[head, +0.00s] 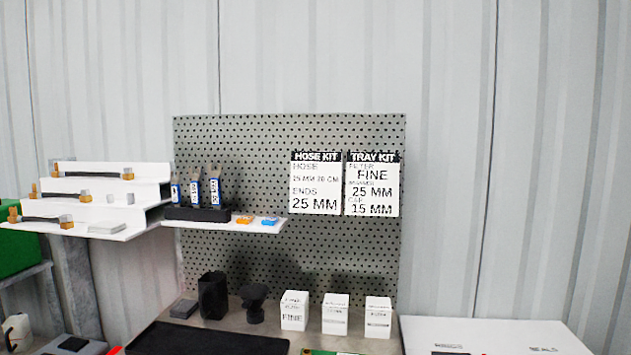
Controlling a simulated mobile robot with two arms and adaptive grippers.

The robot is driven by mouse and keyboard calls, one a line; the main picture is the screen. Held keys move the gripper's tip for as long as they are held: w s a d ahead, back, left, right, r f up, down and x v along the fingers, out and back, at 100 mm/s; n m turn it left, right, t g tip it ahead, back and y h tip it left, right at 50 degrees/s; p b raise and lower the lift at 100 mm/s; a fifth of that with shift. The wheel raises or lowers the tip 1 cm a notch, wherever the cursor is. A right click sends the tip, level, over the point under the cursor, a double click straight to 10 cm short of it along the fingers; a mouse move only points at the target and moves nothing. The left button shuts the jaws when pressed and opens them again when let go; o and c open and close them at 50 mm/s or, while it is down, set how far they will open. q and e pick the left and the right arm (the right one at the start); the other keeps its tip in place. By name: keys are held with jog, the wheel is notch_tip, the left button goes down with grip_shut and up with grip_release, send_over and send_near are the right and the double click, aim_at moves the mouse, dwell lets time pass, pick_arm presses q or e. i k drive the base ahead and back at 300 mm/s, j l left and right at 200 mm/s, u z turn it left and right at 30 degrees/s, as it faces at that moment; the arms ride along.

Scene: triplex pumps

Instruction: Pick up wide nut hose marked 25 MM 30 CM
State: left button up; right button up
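A white stepped rack (150,186) stands at the left of the head view. Dark hoses with brass-coloured end nuts lie on its steps: a top hose (88,174), a middle hose (68,196) and a bottom hose (40,219). Any markings on them are too small to read, so I cannot tell which is the 25 MM 30 CM one. A HOSE KIT card (315,183) hangs on the pegboard; its ends line reads 25 MM, and its hose line is hard to read. Neither gripper shows in the head view.
A grey pegboard (290,135) stands behind, with a TRAY KIT card (372,184) and a small shelf (268,227) holding blue-labelled tools (195,191). Below are white boxes (335,314) and a black mat (205,340). A green bin (20,252) is far left.

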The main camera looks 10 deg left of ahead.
aim_at(65, 222)
jog(key=i+j, duration=0.15)
jog(key=j, duration=0.3)
jog(key=i+j+u, duration=0.1)
jog(key=j, duration=0.35)
jog(key=i+j, duration=0.2)
jog(key=j, duration=0.2)
jog(key=i+j+u, duration=0.1)
jog(key=j, duration=0.35)
jog(key=i+j, duration=0.25)
jog(key=j, duration=0.15)
jog(key=i+j+u, duration=0.1)
jog(key=j, duration=0.3)
jog(key=i+j, duration=0.3)
jog(key=j+u, duration=0.05)
jog(key=j, duration=0.1)
